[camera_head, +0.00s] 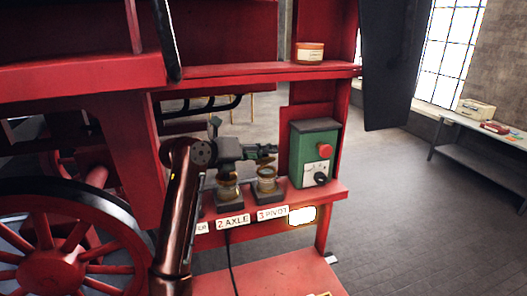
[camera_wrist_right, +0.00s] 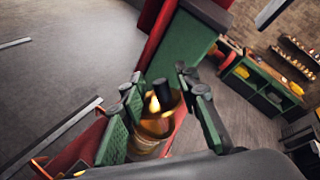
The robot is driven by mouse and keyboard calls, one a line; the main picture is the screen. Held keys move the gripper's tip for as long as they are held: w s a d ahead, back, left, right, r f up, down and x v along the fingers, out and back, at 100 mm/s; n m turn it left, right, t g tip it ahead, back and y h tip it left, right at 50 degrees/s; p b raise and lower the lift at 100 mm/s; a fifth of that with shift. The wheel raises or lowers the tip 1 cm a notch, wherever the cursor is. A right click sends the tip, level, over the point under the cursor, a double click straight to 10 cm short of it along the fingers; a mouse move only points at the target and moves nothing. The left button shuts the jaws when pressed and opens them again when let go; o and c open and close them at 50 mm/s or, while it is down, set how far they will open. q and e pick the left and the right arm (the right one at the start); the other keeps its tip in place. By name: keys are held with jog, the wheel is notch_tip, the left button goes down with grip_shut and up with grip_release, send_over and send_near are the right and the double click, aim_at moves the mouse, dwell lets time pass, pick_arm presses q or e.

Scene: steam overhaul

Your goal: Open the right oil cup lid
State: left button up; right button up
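Two glass oil cups with dark bases stand on the red ledge. The right oil cup (camera_head: 266,184) is above the "3 PIVOT" label, and the other cup (camera_head: 229,192) is above "2 AXLE". My right gripper (camera_head: 268,153) is just above the right cup, partly covering its top. In the right wrist view, my right gripper's green-padded fingers (camera_wrist_right: 160,110) are spread apart. An amber glass cup (camera_wrist_right: 152,125) with a dark top piece shows between them. I cannot tell whether the fingers touch it or how its lid stands. My left gripper is not in view.
A green control box (camera_head: 313,155) with a red button stands close to the right of the cups. A spoked red wheel (camera_head: 50,245) is at left. A workbench (camera_head: 480,135) stands far right, with open floor before it.

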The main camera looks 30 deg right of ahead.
jog(key=shift+s, duration=0.15)
jog(key=shift+w+d+f, duration=0.1)
jog(key=shift+w, duration=0.15)
jog(key=shift+c, duration=1.2)
jog(key=shift+s, duration=0.15)
jog(key=c, duration=0.3)
grip_shut()
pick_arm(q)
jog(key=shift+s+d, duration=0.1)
